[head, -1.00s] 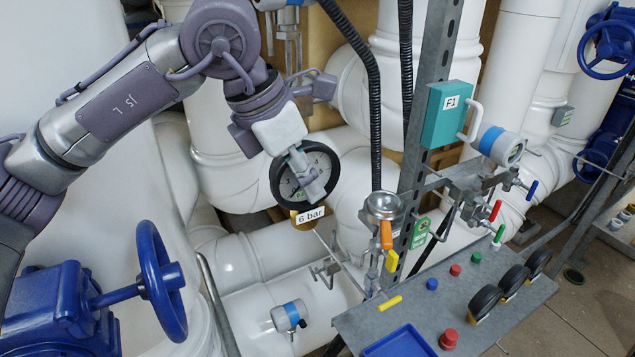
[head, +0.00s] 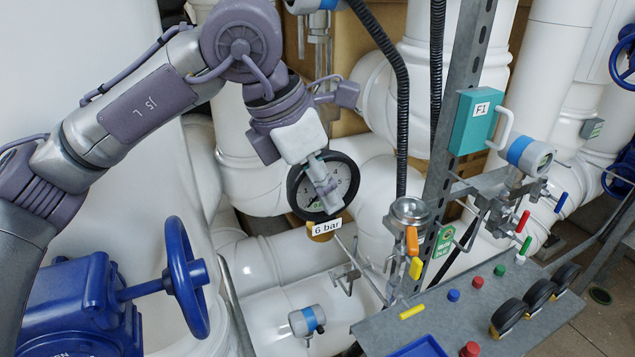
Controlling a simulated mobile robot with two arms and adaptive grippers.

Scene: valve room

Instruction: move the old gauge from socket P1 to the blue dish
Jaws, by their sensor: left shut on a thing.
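My left gripper (head: 323,184) is shut on the old gauge (head: 343,172), a round dial with a thick black rim and a white "6 bar" tag below. The gripper covers part of its face. A brass part shows under the tag; nothing clearly supports the gauge from below, and pipes lie behind it. The blue dish (head: 420,347) lies on the grey bench at the bottom edge, partly cut off. I cannot make out a P1 label, so I cannot tell which fitting is that socket. My right gripper is not in view.
The grey bench (head: 460,322) holds several black-rimmed wheel-like items (head: 525,305), coloured knobs and a yellow stick (head: 413,312). A silver cup-shaped fitting (head: 410,210), a metal post and black hoses stand right of the gauge. A blue handwheel (head: 185,280) is at lower left.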

